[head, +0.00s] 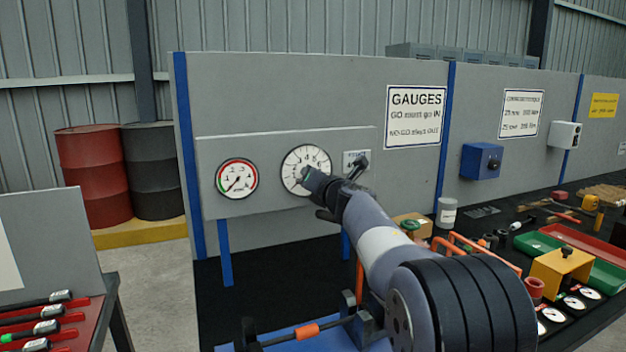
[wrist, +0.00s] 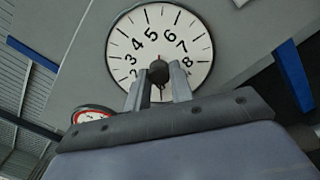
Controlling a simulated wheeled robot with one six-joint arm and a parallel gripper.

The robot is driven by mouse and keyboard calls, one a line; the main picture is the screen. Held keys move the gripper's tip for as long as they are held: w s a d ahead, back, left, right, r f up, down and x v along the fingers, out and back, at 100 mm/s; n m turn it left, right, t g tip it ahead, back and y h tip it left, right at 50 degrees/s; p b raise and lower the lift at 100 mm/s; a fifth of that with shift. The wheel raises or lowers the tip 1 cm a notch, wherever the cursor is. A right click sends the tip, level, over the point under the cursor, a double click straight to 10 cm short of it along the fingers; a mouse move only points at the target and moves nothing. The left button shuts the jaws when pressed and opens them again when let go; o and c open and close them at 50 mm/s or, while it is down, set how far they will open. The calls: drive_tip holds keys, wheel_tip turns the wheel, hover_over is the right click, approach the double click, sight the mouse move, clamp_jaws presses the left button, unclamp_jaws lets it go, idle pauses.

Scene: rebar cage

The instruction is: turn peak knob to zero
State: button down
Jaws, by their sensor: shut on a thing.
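The round white dial (head: 293,160) with black numerals is on the grey panel (head: 345,140). It also shows in the wrist view (wrist: 118,48), with numerals from 2 to 8 readable. A dark knob (wrist: 158,68) sits at its centre. My gripper (wrist: 160,82) is shut on this knob, one finger on each side. In the head view my gripper (head: 312,180) covers the lower right of the dial and hides the knob. The zero mark and the knob's exact setting cannot be made out.
A gauge with a red and green rim (head: 237,178) is left of the dial. A small label with a black lever (head: 357,163) is close on the right, beside my wrist. Tools and trays crowd the bench at right. The space left of my arm is clear.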

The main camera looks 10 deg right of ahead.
drive_tip(key=shift+f, duration=0.1)
idle(0.4)
drive_tip(key=c, duration=1.2)
unclamp_jaws()
drive_tip(key=shift+c, duration=0.2)
drive_tip(key=s+d+b, duration=0.2)
drive_tip(key=s, duration=0.8)
drive_tip(key=shift+s, duration=0.3)
drive_tip(key=w+a+p, duration=0.2)
drive_tip(key=w, duration=0.8)
drive_tip(key=shift+w, duration=0.35)
drive_tip(key=shift+s, duration=0.1)
